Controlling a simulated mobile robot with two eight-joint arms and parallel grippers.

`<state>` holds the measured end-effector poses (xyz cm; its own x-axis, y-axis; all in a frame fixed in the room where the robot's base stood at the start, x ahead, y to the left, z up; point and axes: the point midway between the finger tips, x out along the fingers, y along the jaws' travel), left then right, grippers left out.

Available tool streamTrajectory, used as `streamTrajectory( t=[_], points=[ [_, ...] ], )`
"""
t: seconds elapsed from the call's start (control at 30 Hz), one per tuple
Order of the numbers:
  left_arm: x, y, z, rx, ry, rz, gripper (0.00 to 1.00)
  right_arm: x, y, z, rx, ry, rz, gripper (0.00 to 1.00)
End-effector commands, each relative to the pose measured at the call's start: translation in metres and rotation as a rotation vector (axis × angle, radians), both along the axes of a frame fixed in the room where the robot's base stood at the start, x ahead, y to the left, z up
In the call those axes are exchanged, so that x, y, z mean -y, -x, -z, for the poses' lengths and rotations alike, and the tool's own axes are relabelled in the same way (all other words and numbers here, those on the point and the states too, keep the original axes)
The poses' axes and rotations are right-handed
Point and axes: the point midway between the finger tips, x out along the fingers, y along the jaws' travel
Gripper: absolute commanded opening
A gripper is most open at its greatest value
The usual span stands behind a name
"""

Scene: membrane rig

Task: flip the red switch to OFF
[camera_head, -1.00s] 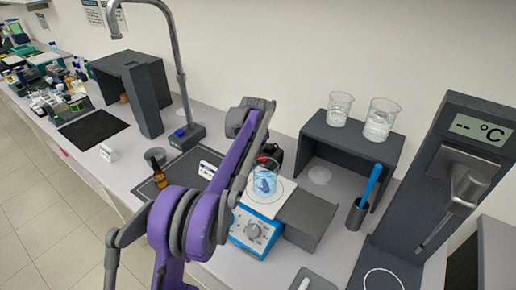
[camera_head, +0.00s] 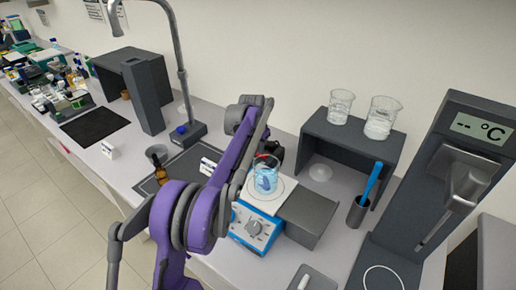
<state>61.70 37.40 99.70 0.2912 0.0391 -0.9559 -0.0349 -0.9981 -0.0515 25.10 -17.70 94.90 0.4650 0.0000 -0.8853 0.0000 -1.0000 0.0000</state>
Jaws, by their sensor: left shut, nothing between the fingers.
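A small red part (camera_head: 263,156), probably the red switch, shows just behind the beaker of blue liquid (camera_head: 266,180). Its position, ON or OFF, cannot be read. My purple and grey left arm reaches in from the lower left and bends down behind the beaker. My left gripper (camera_head: 274,151) is a dark shape close beside the red part, shut with nothing in it. Its fingertips are largely hidden by the arm and beaker, so I cannot tell whether it touches the red part. My right gripper is not in view.
The beaker stands on a blue-and-white stirrer (camera_head: 253,227) with a front knob. A dark grey block (camera_head: 307,218) is right of it. A shelf box (camera_head: 350,147) carries two glass beakers. A brown bottle (camera_head: 161,176) and a tall curved tap (camera_head: 181,70) stand left.

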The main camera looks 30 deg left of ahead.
Motion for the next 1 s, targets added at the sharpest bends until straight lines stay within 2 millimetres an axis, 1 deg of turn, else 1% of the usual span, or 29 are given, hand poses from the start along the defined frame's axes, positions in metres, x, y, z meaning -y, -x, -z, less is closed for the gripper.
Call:
streamTrajectory(
  t=[0.27, 0.37, 0.47, 0.57, 0.6, 0.7, 0.9, 1.0],
  points=[
    [0.001, 0.000, 0.000, 0.000, 0.000, 0.000, 0.00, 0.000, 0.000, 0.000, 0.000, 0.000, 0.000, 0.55],
    [0.002, 0.000, -0.004, 0.001, 0.000, 0.000, 0.00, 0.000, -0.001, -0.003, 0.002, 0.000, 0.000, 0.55],
    [0.005, -0.001, -0.018, 0.003, 0.000, 0.000, 0.00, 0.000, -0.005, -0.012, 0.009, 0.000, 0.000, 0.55],
    [0.010, -0.003, -0.040, 0.006, 0.000, 0.001, 0.00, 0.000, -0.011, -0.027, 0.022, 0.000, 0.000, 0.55],
    [0.013, -0.004, -0.050, 0.007, 0.000, 0.001, 0.00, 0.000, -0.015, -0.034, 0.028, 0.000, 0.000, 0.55],
    [0.005, 0.006, -0.067, 0.002, -0.001, -0.001, 0.00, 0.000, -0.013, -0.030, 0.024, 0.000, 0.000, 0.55],
    [-0.005, 0.018, -0.105, 0.000, 0.000, -0.001, 0.00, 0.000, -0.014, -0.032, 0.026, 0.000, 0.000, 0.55],
    [-0.009, 0.022, -0.119, 0.000, 0.000, 0.000, 0.00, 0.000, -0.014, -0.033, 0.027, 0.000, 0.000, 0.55]
  ],
)
